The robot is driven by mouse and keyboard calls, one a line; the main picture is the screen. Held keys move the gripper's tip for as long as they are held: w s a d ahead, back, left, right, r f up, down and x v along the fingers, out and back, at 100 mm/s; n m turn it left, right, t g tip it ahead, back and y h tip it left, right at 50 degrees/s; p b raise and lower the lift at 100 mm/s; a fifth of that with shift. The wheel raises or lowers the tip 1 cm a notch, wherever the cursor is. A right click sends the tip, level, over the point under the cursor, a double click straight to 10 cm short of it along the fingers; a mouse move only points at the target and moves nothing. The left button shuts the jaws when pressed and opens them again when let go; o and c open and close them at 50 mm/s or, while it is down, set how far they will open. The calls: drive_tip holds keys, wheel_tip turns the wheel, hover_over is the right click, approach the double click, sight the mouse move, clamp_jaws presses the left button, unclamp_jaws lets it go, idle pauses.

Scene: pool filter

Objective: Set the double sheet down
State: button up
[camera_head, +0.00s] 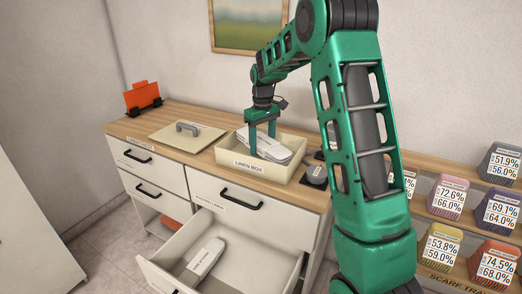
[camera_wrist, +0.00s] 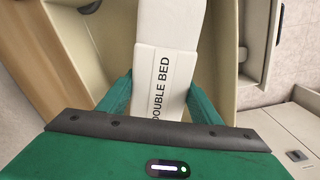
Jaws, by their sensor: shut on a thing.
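The double sheet is a white folded bundle with a "DOUBLE BED" band (camera_wrist: 162,80) in the wrist view. In the head view the white bundle (camera_head: 270,146) is in the linen box (camera_head: 248,166), a cream open tray labelled "LINEN BOX" on the wooden counter. My gripper (camera_head: 262,133) points down at the box and is shut on the double sheet, with one green finger on each side of it in the wrist view (camera_wrist: 160,95). Whether the sheet touches the box floor is hidden.
A lid with a grey handle (camera_head: 187,135) lies left of the box. An open drawer (camera_head: 215,225) below holds another white labelled bundle (camera_head: 205,260). An orange item (camera_head: 142,96) stands at the counter's far left. A shelf of several colored blocks (camera_head: 448,198) is at right.

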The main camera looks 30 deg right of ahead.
drive_tip(key=shift+a+f, duration=0.1)
drive_tip(key=shift+f, duration=0.9)
drive_tip(key=o, duration=1.4)
drive_tip(key=shift+o, duration=0.2)
drive_tip(key=shift+r, duration=0.1)
